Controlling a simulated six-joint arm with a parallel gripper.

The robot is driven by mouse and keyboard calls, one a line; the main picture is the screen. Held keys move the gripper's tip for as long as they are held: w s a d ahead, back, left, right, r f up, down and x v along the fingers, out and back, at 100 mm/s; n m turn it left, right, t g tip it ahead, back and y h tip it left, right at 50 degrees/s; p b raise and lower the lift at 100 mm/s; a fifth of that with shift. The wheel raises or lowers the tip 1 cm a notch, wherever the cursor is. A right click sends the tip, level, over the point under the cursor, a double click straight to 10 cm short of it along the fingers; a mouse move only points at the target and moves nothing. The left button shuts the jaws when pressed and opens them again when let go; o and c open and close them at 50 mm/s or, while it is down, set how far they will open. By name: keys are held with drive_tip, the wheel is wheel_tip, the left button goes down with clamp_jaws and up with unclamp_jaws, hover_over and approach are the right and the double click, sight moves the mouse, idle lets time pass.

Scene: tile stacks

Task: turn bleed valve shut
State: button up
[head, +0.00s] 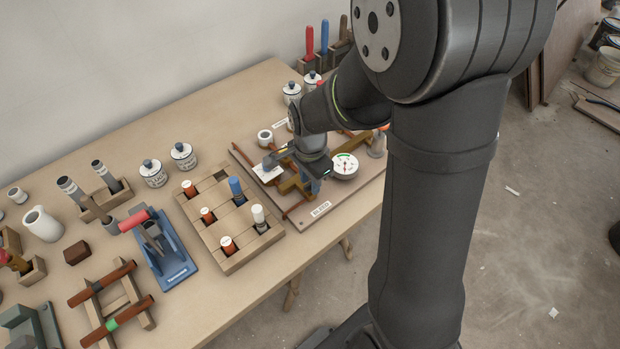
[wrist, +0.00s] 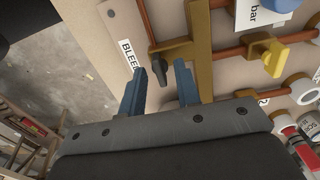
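My gripper (wrist: 161,74) is open, its two blue fingers apart with a gap between them. A small dark handle (wrist: 157,72), apparently the bleed valve's, shows between the fingertips beside a brass block (wrist: 190,54). I cannot tell whether the fingers touch it or how far it is turned. A partly covered label starting "BLEE" (wrist: 128,55) lies left of the fingers. In the head view my gripper (head: 312,186) is low over the pipe board (head: 290,214), and the arm hides much of the valve area.
A yellow valve handle (wrist: 275,58) sits on a copper pipe to the right in the wrist view. A white dial gauge (head: 344,166) stands close right of my gripper. A wooden tray (head: 228,262) of cylinders is to the left, with a blue tool stand (head: 181,275) beyond it.

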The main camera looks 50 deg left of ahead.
sight(310, 183)
drive_tip(key=shift+r, duration=0.1)
wheel_tip(310, 183, up, 17)
drive_tip(key=shift+r, duration=0.15)
idle(0.4)
idle(0.5)
wheel_tip(310, 183, down, 18)
drive_tip(key=shift+r, duration=0.25)
idle(0.5)
